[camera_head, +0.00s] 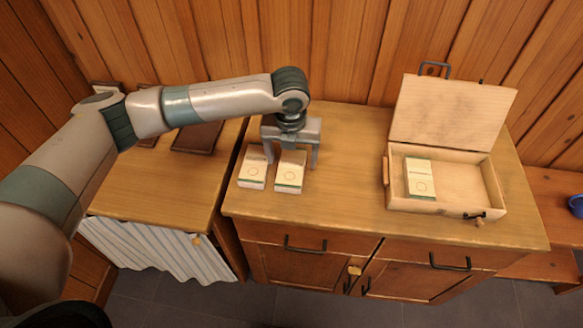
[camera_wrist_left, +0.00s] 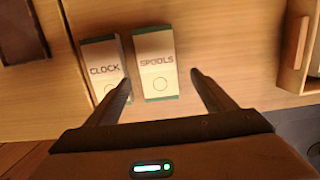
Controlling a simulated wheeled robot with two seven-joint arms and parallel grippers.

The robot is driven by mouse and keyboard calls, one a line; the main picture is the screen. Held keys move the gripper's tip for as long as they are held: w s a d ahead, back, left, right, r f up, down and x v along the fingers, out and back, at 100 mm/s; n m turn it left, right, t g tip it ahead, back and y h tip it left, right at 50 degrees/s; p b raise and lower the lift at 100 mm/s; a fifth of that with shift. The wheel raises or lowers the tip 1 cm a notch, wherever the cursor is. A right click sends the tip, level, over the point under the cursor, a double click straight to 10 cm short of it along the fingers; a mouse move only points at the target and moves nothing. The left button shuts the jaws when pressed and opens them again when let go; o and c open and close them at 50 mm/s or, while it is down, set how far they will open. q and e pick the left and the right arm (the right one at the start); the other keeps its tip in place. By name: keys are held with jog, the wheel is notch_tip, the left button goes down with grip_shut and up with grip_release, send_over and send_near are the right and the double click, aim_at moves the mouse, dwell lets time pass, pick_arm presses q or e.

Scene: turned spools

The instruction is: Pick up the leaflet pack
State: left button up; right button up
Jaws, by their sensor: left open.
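Two white packs with green edges lie side by side on the cabinet top: the left pack (camera_head: 252,170) and the right pack (camera_head: 289,174). In the left wrist view they read "CLOCK" (camera_wrist_left: 101,70) and "SPOOLS" (camera_wrist_left: 155,62). A similar pack (camera_head: 420,181) lies in the open wooden box; its print is too small to read. My left gripper (camera_head: 291,158) is open above the right pack, pointing down. In the left wrist view its fingers (camera_wrist_left: 161,78) straddle the SPOOLS pack, the left fingertip overlapping the CLOCK pack's edge. My right gripper is not in view.
The wooden box (camera_head: 456,209) stands at the right of the cabinet top (camera_head: 340,190), lid (camera_head: 450,110) raised. Bare top lies between the packs and box. A lower table (camera_head: 150,205) at left holds dark flat items (camera_head: 196,138). A plank wall stands behind.

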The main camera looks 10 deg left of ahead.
aim_at(292, 166)
pick_arm(q)
jog(key=shift+w+f, duration=0.1)
jog(key=shift+f, duration=0.15)
jog(key=f+p, duration=0.1)
jog(key=f, duration=0.1)
jog(key=w+f+p, duration=0.1)
jog(key=shift+w+a+f, duration=0.1)
jog(key=shift+a+f, duration=0.05)
jog(key=shift+f, duration=0.65)
jog(key=c, duration=1.3)
